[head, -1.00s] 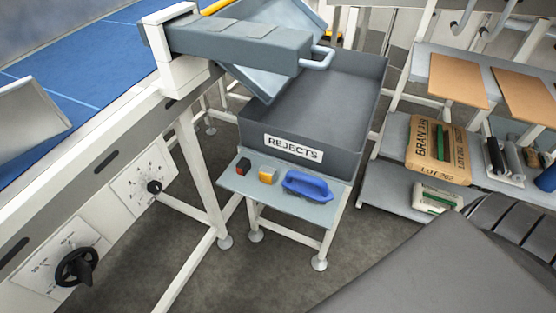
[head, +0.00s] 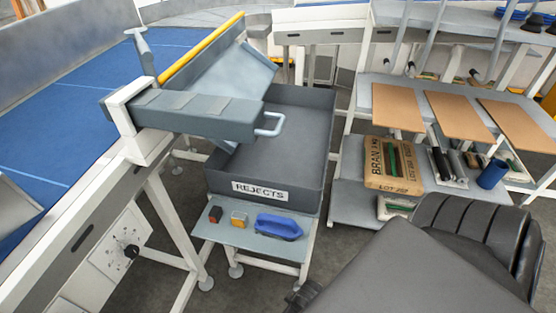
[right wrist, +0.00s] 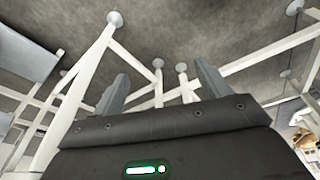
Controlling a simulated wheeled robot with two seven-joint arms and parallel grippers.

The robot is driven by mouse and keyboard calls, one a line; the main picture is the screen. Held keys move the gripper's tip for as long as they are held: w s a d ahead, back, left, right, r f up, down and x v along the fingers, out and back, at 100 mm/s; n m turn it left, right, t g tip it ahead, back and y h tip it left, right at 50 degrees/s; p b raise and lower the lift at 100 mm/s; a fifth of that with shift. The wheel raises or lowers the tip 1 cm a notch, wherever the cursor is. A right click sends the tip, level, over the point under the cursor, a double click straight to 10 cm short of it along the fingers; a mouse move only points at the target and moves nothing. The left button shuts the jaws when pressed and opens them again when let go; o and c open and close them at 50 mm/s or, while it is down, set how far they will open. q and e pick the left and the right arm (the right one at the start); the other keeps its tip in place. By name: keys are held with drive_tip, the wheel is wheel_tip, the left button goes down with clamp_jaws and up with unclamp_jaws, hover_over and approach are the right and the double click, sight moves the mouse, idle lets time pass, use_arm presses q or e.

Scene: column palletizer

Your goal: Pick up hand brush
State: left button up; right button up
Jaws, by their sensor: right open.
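The hand brush (head: 278,226) has a blue body and handle and lies on the right part of a small light-blue shelf (head: 246,240) in front of the rejects bin. In the right wrist view my right gripper (right wrist: 162,85) is open, its two fingers apart with nothing between them. Beyond the fingers are white frame legs and the grey floor; the brush does not show there. The fingers of neither gripper show in the head view, where a dark arm part of mine fills the lower right.
The grey rejects bin (head: 312,195) stands right behind. A blue conveyor (head: 60,115) is at left. A rack at right holds brown boards (head: 397,106) and a sack (head: 388,172).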

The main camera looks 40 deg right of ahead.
drive_tip(key=w+a+r+n+t+y+p, duration=0.2)
drive_tip(key=w+a+r+n+t, duration=0.15)
drive_tip(key=w+r+n, duration=1.05)
wheel_tip(320, 180, up, 13)
drive_tip(key=n+g+p, duration=0.2)
drive_tip(key=n+g, duration=0.1)
drive_tip(key=n, duration=2.4)
hover_over(279, 218)
drive_tip(key=s+d, duration=0.1)
drive_tip(key=s, duration=0.2)
drive_tip(key=shift+w+d+t, duration=0.1)
drive_tip(key=shift+w+t, duration=0.15)
drive_tip(key=p+x, duration=0.1)
drive_tip(key=x, duration=0.4)
drive_tip(key=shift+w+f, duration=0.15)
drive_tip(key=shift+f, duration=0.4)
drive_tip(key=p+x, duration=0.1)
drive_tip(key=x, duration=0.2)
drive_tip(key=shift+w+f+p, duration=0.1)
drive_tip(key=shift+f+p, duration=0.2)
drive_tip(key=shift+p, duration=0.05)
drive_tip(key=shift+w+f, duration=0.2)
drive_tip(key=shift+f, duration=0.25)
drive_tip(key=c, duration=1.1)
